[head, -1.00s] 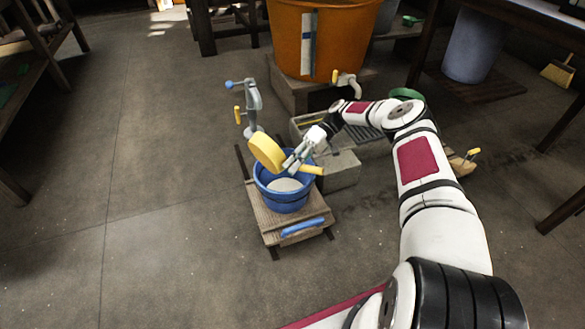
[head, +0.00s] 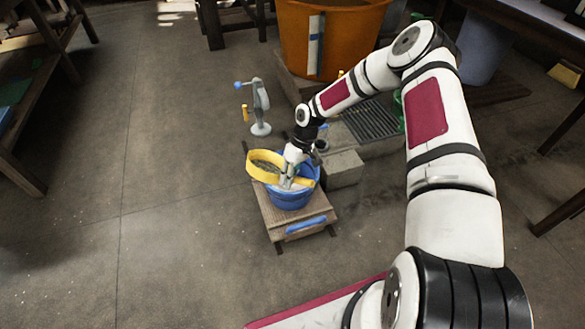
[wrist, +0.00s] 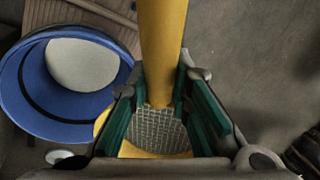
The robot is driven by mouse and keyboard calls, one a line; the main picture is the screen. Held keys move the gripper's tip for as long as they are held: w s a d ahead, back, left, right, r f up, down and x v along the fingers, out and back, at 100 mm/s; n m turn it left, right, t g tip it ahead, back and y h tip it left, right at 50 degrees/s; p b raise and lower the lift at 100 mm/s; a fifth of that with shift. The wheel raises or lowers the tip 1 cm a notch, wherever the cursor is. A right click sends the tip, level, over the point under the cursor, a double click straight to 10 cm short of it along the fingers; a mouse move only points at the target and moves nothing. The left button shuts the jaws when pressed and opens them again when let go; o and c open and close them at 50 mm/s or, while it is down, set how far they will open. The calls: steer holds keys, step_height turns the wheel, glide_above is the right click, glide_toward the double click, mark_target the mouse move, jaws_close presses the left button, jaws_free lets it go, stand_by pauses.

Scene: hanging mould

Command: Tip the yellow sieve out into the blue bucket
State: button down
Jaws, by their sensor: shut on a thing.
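My gripper (head: 289,181) is shut on the sieve's yellow handle, above the bucket. In the wrist view the handle (wrist: 162,45) runs between my green-padded fingers (wrist: 158,105), and bare-looking grey mesh (wrist: 157,130) shows below. The bucket (wrist: 22,100) is at left there, with a pale round mass (wrist: 85,65) inside. My fingers hide part of the sieve.
The bucket stands on a low wooden platform (head: 292,235) with a blue handle at its front. A grey clamp-like stand (head: 261,105) is behind left, and a grey block (head: 342,170) to the right. A large orange tub (head: 350,45) stands behind. Floor at left is clear.

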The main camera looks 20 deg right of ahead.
steer(key=shift+s+a+f+t+h+b, duration=0.1)
steer(key=shift+a+f+t+h+b, duration=0.15)
steer(key=shift+f+h+b, duration=0.25)
steer(key=shift+s+a+f+t+h+b, duration=0.15)
steer(key=shift+f+t+h+b, duration=0.1)
steer(key=shift+h+b, duration=0.4)
steer(key=shift+a+r+t+h+b, duration=0.15)
steer(key=shift+r+t+h+b, duration=0.7)
steer(key=shift+r+h, duration=0.85)
